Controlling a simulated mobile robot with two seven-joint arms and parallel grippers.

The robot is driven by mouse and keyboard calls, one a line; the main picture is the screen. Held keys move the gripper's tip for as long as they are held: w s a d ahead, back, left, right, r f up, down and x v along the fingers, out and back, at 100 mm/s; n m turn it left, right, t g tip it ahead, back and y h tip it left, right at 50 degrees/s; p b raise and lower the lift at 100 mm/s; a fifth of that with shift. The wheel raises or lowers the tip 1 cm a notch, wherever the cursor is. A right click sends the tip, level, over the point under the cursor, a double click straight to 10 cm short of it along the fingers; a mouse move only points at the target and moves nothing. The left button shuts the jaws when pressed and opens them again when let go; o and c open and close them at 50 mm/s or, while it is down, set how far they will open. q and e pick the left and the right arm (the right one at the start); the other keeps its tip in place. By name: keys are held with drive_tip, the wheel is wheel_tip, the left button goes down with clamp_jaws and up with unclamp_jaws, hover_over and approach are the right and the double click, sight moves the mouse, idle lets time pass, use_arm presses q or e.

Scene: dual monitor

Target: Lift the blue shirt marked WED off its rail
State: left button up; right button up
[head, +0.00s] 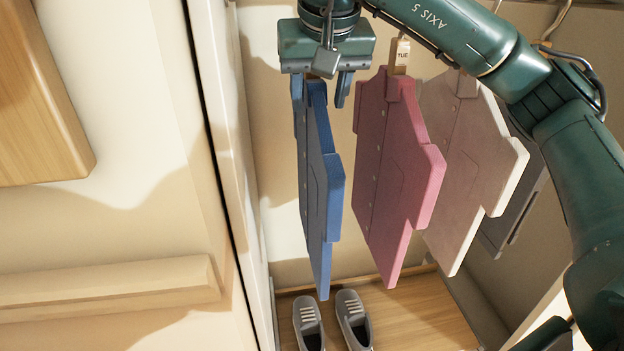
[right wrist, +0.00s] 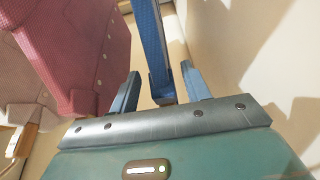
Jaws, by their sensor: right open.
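The blue shirt (head: 325,190) hangs at the left of a row of flat shirts in the head view. Its tag and hanger are hidden behind my right gripper (head: 320,100), so I cannot read WED. The gripper is open at the shirt's top, one finger on each side of it. In the right wrist view the blue shirt (right wrist: 153,45) stands between the two spread fingers (right wrist: 160,78), with a gap visible at each side. My left gripper is not in view.
A pink shirt (head: 395,160) tagged TUE hangs just right of the blue one, then a cream shirt (head: 470,160) and a grey one (head: 520,205). Grey shoes (head: 335,320) stand on the wooden floor (head: 430,315) below. A pale upright panel edge (head: 225,130) is close on the left.

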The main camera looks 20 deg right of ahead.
sight(312, 146)
drive_tip(key=x, duration=0.5)
drive_tip(key=shift+s, duration=0.1)
clamp_jaws()
idle(0.3)
